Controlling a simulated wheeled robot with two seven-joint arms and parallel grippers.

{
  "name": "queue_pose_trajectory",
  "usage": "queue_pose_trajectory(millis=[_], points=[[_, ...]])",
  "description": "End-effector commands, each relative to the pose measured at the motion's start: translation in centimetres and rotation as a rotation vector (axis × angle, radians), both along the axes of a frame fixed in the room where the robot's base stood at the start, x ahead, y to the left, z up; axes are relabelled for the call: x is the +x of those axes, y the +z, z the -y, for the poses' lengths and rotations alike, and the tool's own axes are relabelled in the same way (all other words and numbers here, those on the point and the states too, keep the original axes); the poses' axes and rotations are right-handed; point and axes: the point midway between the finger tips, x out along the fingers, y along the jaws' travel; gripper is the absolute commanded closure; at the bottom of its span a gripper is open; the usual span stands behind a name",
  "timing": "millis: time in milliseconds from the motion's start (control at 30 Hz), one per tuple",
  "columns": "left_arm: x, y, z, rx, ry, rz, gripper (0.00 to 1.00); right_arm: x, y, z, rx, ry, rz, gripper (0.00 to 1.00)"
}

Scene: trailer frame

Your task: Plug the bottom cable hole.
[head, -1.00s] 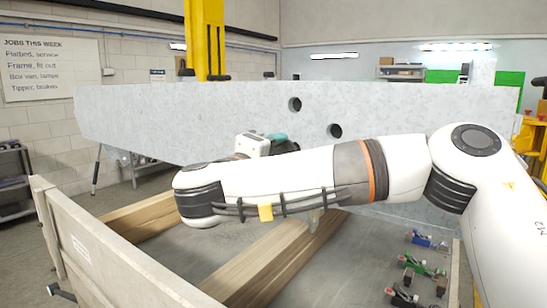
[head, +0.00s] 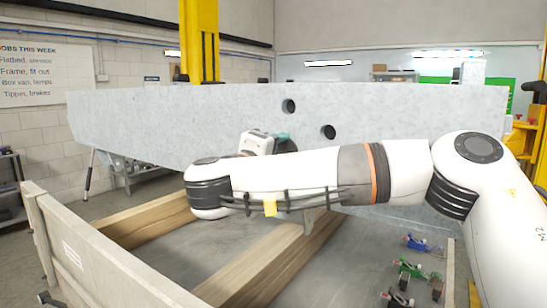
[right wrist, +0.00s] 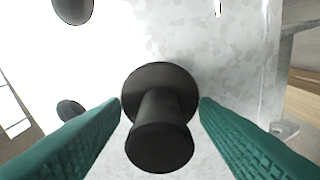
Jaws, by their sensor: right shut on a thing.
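A pale grey metal plate (head: 180,125), the trailer frame's side, spans the head view, with an upper round hole (head: 289,106) and a lower one (head: 328,132) to its right. My right gripper (head: 284,139) is at the plate, left of the lower hole, mostly hidden behind its wrist and forearm. In the right wrist view its green fingers (right wrist: 160,104) are shut on a black plug (right wrist: 160,145) with a wide round flange. The plate lies behind the plug; I cannot tell whether the plug touches it or enters a hole. Two dark holes show at left there. My left gripper is out of view.
Wooden beams (head: 265,262) lie on the grey surface below the plate. A pale panel (head: 95,250) stands at the lower left. Small coloured parts (head: 412,268) lie at the lower right. A yellow post (head: 199,45) rises behind the plate.

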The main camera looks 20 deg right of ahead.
Motion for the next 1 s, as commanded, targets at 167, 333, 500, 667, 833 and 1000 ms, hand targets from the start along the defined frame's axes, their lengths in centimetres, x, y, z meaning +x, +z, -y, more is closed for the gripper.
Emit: queue_pose_trajectory(millis=[167,333,500,667,833,1000], points=[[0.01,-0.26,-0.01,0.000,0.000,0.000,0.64,0.38,0.17,0.64,0.001,-0.005,0.006,0.80],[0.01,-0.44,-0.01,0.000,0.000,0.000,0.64,0.69,0.25,1.07,0.001,-0.005,0.008,0.80],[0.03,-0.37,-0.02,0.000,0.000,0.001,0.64,0.67,0.25,1.02,0.001,-0.004,0.006,0.19],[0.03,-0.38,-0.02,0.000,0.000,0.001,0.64,0.67,0.13,1.00,0.001,-0.005,0.004,0.19],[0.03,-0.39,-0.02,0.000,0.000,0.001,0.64,0.68,0.08,0.97,0.001,-0.003,0.002,0.19],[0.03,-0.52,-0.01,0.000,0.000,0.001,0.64,0.59,-0.02,0.85,0.001,-0.003,0.002,0.19]])
